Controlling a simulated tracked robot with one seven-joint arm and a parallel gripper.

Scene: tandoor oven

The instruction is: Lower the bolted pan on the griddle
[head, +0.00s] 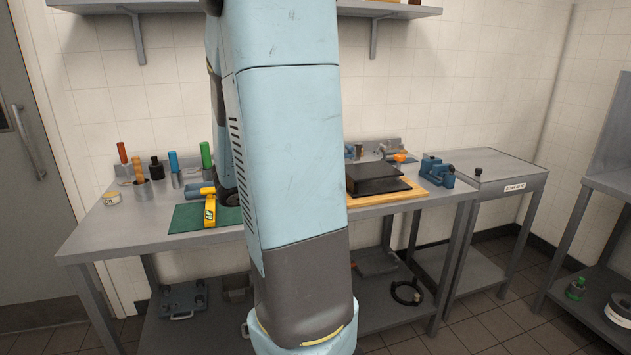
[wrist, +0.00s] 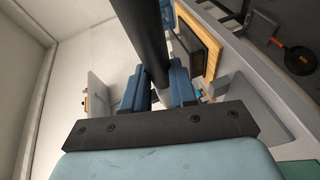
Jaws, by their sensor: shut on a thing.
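In the wrist view the blue fingers of my gripper (wrist: 157,82) are shut on a thick dark bar (wrist: 146,35), which runs up out of the picture. I cannot tell what this bar belongs to. In the head view a black, flat plate-like unit (head: 380,186) with a raised upper plate sits on a wooden board (head: 412,190) at the right of the bench; it looks like the griddle with its pan, but I cannot be sure. The board also shows in the wrist view (wrist: 213,52). My arm hides my gripper and the middle of the bench in the head view.
A blue clamp-like block (head: 437,170) stands right of the board. A yellow tool (head: 210,211) lies on a green mat (head: 184,219) at the left. Several coloured-handled tools stand behind it. A black pan with an orange handle (wrist: 299,60) shows in the wrist view.

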